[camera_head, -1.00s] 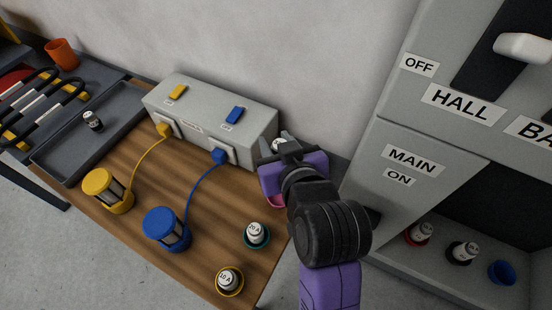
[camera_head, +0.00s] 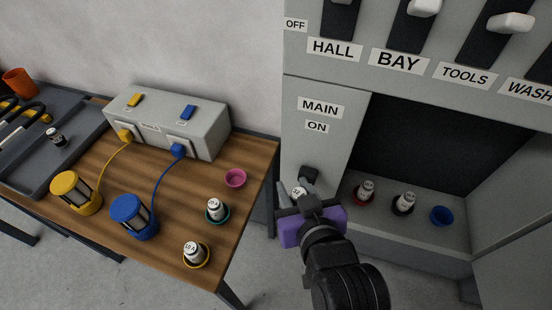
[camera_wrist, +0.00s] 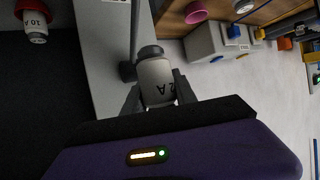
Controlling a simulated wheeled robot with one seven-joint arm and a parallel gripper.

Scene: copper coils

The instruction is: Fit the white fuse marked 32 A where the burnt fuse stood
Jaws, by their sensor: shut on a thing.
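My gripper (camera_head: 297,204) is shut on a white fuse (camera_wrist: 157,82) with a dark cap. In the wrist view "2 A" shows on its side; in the head view part of the fuse (camera_head: 298,191) shows, marked "32". It is held in the air in front of the cabinet, near the MAIN panel. Inside the cabinet, the blue socket (camera_head: 442,216) is empty. The red socket (camera_head: 360,201) and the dark socket (camera_head: 403,211) each hold a white fuse.
A dark switch handle (camera_head: 308,173) juts from the MAIN panel close to my gripper. An empty pink holder (camera_head: 235,178), a fuse in a teal holder (camera_head: 217,211) and one in a yellow holder (camera_head: 196,255) are on the table. The cabinet recess is open at the front.

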